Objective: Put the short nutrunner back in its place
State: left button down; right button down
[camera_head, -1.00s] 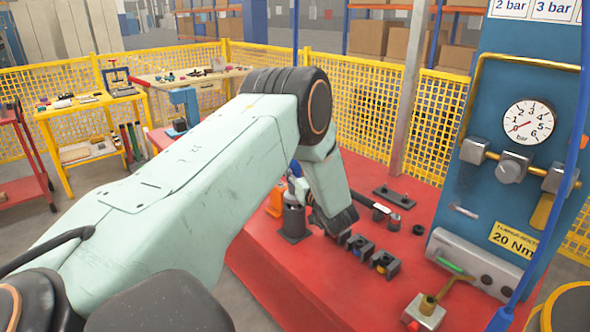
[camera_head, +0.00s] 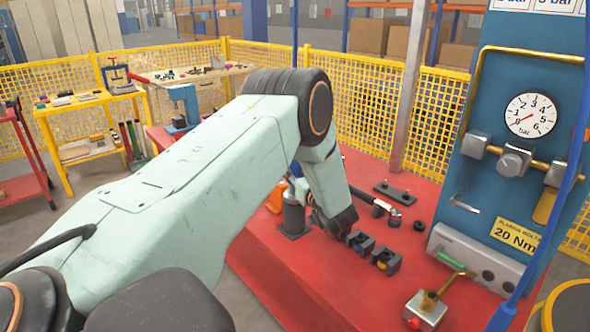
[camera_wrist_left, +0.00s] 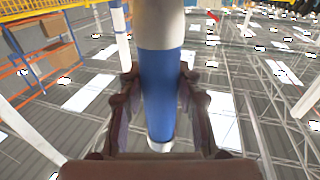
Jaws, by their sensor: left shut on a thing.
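The short nutrunner shows in the left wrist view as a blue cylinder (camera_wrist_left: 158,95) with a grey section above and a pale ring at its lower end. My left gripper (camera_wrist_left: 158,100) is shut around its blue part, one finger on each side. In the head view my left forearm hides most of the grip. A small blue part (camera_head: 295,169) shows just left of my forearm; I cannot tell whether it is the nutrunner. Below it a grey cylinder (camera_head: 293,218) stands upright on a dark base on the red table. My right gripper is not in view.
The red table (camera_head: 290,285) has a clear front. Dark blocks (camera_head: 372,253) stand right of my wrist, with a black-handled tool (camera_head: 368,200) behind them. A blue gauge panel (camera_head: 500,165) stands at the right. A blue hose hangs above my arm.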

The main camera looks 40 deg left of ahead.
pick_arm(q)
jog(key=shift+f, duration=0.25)
jog(key=c, duration=0.8)
grip_release()
jog(key=shift+d, duration=0.1)
jog(key=shift+c, duration=0.2)
jog(key=shift+f, duration=0.2)
jog(key=v, duration=1.2)
jog(key=shift+r, duration=0.15)
jog(key=shift+s, duration=0.1)
